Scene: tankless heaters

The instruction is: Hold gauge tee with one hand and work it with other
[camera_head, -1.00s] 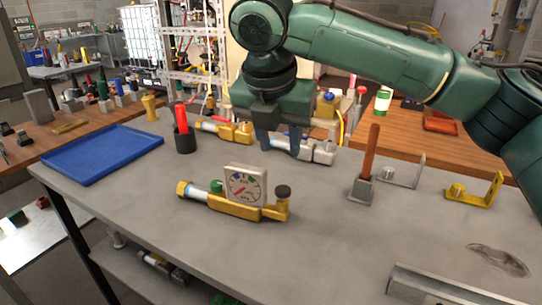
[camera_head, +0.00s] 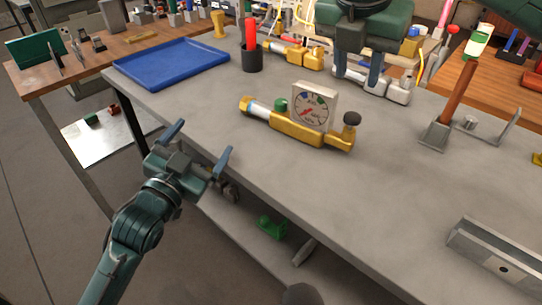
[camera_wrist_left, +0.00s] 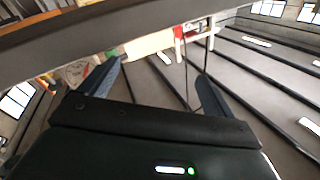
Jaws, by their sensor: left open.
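The gauge tee (camera_head: 297,131) lies on the grey bench, a brass body with a square white dial gauge (camera_head: 314,108), a green knob, a silver collar at its left and a dark knob at its right. Nothing touches it. My left gripper (camera_head: 203,139) is open and empty, off the bench's front edge, left of and below the tee in the head view. Its spread fingers also show in the left wrist view (camera_wrist_left: 155,78). My right gripper (camera_head: 356,73) has its fingers apart, behind the tee, by a silver fitting (camera_head: 392,90); whether it touches that fitting is unclear.
A blue tray (camera_head: 170,65) lies at the bench's left. A dark cup (camera_head: 251,58) with a red handle stands behind the tee. A brown-handled tool in a grey holder (camera_head: 436,135) stands right. A metal channel (camera_head: 500,258) lies near right. Bench in front of the tee is clear.

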